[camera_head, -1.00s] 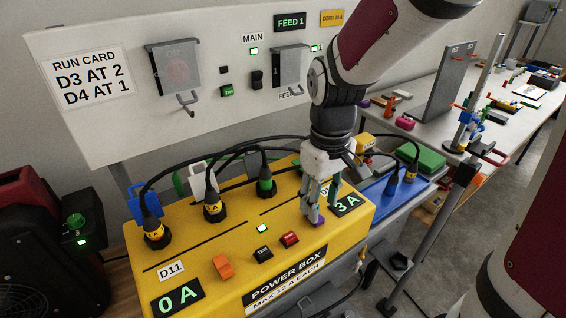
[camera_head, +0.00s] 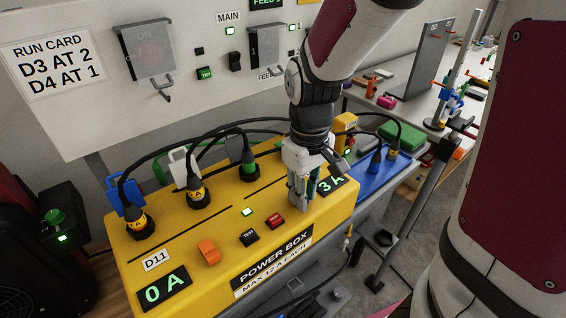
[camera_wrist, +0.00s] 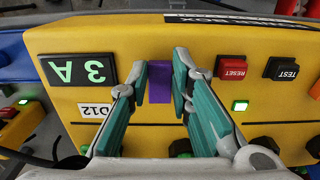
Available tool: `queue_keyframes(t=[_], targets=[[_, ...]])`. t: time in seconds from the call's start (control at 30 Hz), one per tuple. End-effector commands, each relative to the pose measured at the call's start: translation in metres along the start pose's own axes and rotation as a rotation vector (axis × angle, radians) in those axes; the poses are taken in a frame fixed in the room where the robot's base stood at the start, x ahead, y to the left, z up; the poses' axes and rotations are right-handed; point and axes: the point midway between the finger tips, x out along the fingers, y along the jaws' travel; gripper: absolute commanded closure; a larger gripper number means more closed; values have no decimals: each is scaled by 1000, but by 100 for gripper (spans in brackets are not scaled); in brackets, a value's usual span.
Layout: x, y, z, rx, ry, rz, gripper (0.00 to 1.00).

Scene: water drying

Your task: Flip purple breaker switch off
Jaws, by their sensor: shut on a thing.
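The purple breaker switch (camera_wrist: 160,82) stands on the yellow power box (camera_head: 130,262), beside the green "3 A" display (camera_wrist: 78,70) and the D12 label (camera_wrist: 95,110). My gripper (camera_wrist: 163,75) points down at the box with its fingers on both sides of the switch, shut on it. In the head view my gripper (camera_head: 299,204) is at the right part of the box top and hides the switch. I cannot tell from its shape which way the switch is tipped.
A red RESET button (camera_wrist: 232,68) and a black TEST button (camera_wrist: 281,69) are close to the fingers. An orange switch (camera_head: 209,251) sits further left, by the "0 A" display (camera_head: 165,288). Black plugs with cables (camera_head: 198,194) rise along the box's back.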

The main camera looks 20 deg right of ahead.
Motion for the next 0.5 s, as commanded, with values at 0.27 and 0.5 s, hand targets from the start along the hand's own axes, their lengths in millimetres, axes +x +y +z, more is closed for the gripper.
queue_keyframes(t=[0.27, 0.5], targets=[[-4, 0, -4, 0, -117, 1, 100], [-5, 0, -8, 0, -232, 1, 100]])
